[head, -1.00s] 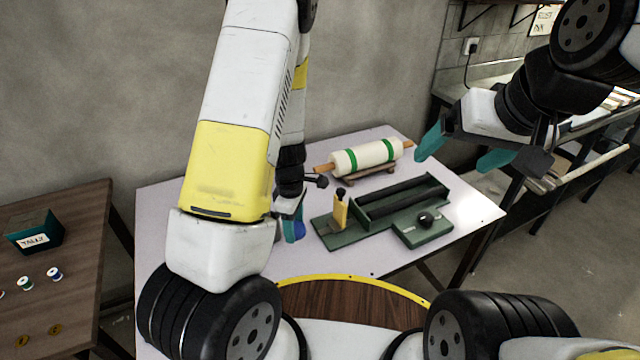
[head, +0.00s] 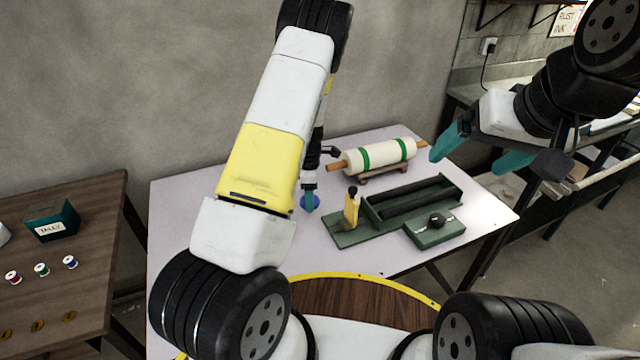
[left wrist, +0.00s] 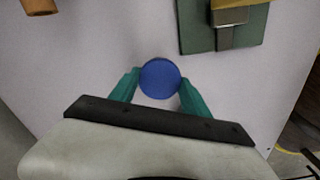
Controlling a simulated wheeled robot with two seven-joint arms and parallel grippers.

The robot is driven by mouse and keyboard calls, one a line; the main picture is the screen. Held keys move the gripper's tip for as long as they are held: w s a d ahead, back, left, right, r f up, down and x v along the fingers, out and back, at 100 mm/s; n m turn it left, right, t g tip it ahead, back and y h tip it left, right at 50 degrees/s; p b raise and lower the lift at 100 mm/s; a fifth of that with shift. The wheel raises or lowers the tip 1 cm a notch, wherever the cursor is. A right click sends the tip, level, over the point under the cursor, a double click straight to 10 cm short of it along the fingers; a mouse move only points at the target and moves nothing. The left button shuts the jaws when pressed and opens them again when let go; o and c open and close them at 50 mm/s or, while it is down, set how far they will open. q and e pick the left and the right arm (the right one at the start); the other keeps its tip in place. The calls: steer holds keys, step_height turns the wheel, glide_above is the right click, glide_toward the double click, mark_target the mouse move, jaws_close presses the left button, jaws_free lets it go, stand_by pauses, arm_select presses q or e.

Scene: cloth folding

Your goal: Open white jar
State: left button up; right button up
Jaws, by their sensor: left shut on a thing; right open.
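A round blue lid-like disc (left wrist: 160,78) sits between the teal fingers of my left gripper (left wrist: 160,90) in the left wrist view, seen from above. The fingers are shut on its two sides. In the head view a little of the blue disc (head: 303,202) shows beside the fingers of my left gripper (head: 310,197), over the left part of the table. No white jar body can be made out; anything below the disc is hidden. My right gripper (head: 482,152) is open and empty, high over the table's right side.
The pale table (head: 395,262) also holds a green tray device with dark rollers (head: 412,203), a yellow bottle-like piece (head: 352,208) and a cream roller on a stand (head: 380,156). A brown side table (head: 85,215) with a tally box (head: 52,222) stands left.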

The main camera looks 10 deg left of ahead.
arm_select(q)
steer(key=shift+w+a, duration=0.1)
steer(key=shift+w, duration=0.5)
steer(key=shift+f, duration=1.8)
steer(key=shift+f, duration=0.1)
steer(key=o, duration=1.6)
steer(key=shift+c, duration=0.2)
